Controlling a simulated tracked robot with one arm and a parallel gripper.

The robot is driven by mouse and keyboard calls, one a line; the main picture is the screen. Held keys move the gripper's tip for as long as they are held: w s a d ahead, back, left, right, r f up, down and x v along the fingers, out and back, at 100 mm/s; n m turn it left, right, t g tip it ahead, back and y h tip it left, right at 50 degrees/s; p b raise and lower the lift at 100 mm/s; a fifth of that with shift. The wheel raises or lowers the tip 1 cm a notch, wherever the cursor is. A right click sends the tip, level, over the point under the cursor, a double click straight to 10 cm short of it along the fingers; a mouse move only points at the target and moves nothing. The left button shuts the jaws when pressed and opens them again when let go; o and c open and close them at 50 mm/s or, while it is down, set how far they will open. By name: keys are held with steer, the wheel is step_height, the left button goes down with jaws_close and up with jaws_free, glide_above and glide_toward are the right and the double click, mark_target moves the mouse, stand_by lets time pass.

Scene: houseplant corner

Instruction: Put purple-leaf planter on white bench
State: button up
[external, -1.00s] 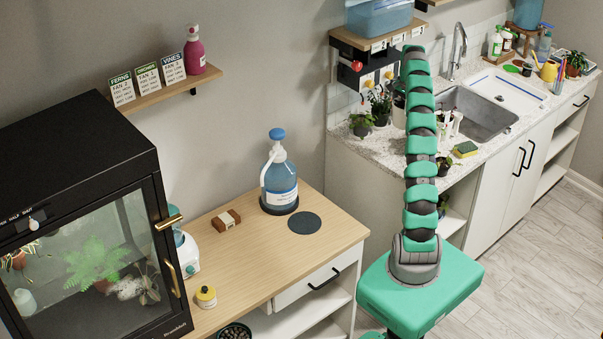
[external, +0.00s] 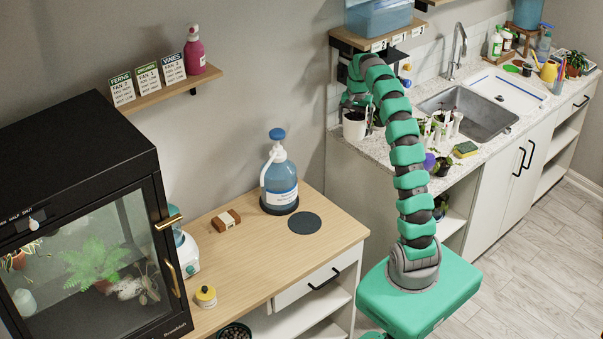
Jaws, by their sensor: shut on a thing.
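My gripper (external: 355,104) is at the left end of the pale speckled counter (external: 385,150), its fingers small and partly hidden by my arm. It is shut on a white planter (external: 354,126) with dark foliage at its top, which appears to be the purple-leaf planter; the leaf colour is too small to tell. The planter is upright over the counter's left end, and I cannot tell whether its base touches. The pale counter on white cabinets appears to be the white bench.
A sink (external: 470,112), a sponge (external: 465,149), a small dark-potted plant (external: 444,166) and a purple item (external: 429,161) occupy the counter to the right. A shelf with a blue tub (external: 380,17) hangs above. A wooden-topped bench (external: 255,250) holds a blue bottle (external: 279,180).

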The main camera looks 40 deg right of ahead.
steer(key=s+a+f+n+b, duration=0.1)
steer(key=a+f+n, duration=0.2)
steer(key=a, duration=0.7)
steer(key=s+a+f+n+b, duration=0.2)
steer(key=a+f+n, duration=0.1)
steer(key=a, duration=0.8)
steer(key=s+a+f+n+b, duration=0.1)
steer(key=a+f+n, duration=0.3)
steer(key=a, duration=0.6)
steer(key=s+a+f+b, duration=0.1)
steer(key=s+a+f, duration=0.3)
steer(key=s+a, duration=0.25)
steer(key=s+a+f+n+b, duration=0.1)
steer(key=s+a+f, duration=0.2)
steer(key=s+a, duration=0.35)
steer(key=s+a+f+b, duration=0.2)
steer(key=s+a+f, duration=0.2)
steer(key=a, duration=0.5)
steer(key=shift+w+a+f+b, duration=0.3)
steer(key=shift+w+a+f, duration=0.55)
steer(key=shift+w+a, duration=0.95)
steer(key=shift+w+a+f+b, duration=0.25)
steer(key=shift+w+a+f, duration=0.75)
steer(key=shift+w, duration=1.55)
steer(key=shift+w+a+f+b, duration=0.3)
steer(key=shift+w+a+f, duration=0.4)
steer(key=shift+w+a, duration=1.2)
steer(key=shift+w+d, duration=0.25)
steer(key=shift+d, duration=0.05)
